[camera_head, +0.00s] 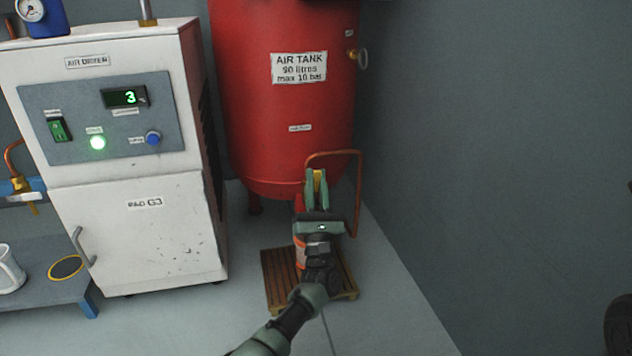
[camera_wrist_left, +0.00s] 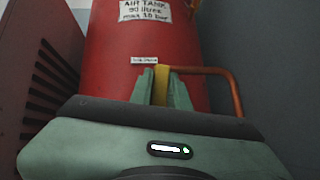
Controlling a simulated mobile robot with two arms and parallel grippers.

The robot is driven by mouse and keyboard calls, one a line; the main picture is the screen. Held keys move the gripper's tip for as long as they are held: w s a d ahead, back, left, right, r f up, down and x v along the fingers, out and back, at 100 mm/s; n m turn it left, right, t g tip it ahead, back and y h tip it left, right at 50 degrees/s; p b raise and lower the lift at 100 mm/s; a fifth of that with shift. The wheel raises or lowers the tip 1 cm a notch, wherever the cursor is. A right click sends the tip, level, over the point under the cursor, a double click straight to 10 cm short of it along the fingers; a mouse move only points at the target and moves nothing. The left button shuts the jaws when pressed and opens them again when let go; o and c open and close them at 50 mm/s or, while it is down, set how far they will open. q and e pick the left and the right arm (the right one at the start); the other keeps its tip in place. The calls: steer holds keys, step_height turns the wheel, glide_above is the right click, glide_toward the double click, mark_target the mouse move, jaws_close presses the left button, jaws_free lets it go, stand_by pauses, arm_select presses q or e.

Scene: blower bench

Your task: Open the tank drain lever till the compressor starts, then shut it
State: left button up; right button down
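The red air tank (camera_head: 285,120) stands upright beside the dryer; its label also shows in the wrist view (camera_wrist_left: 146,12). A yellow drain lever (camera_head: 318,187) is low at the tank's front, and it shows in the wrist view (camera_wrist_left: 160,88) too. My left gripper (camera_head: 317,176) reaches up to it; its two green fingers lie close on either side of the lever, seemingly shut on it. The gripper also fills the lower wrist view (camera_wrist_left: 163,75). The lever's base and valve are hidden behind the gripper.
A copper pipe (camera_head: 358,190) bends around the right of my gripper. A wooden slatted pallet (camera_head: 277,278) with a partly hidden red-orange container (camera_head: 299,252) lies below. The white air dryer (camera_head: 120,230), display reading 3, stands left. The floor right of the pallet is clear up to the wall.

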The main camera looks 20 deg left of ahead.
mark_target(316, 171)
arm_select(q)
steer(key=o, duration=0.4)
steer(key=shift+f, duration=0.1)
steer(key=shift+r+p, duration=6.35)
steer(key=shift+r, duration=3.7)
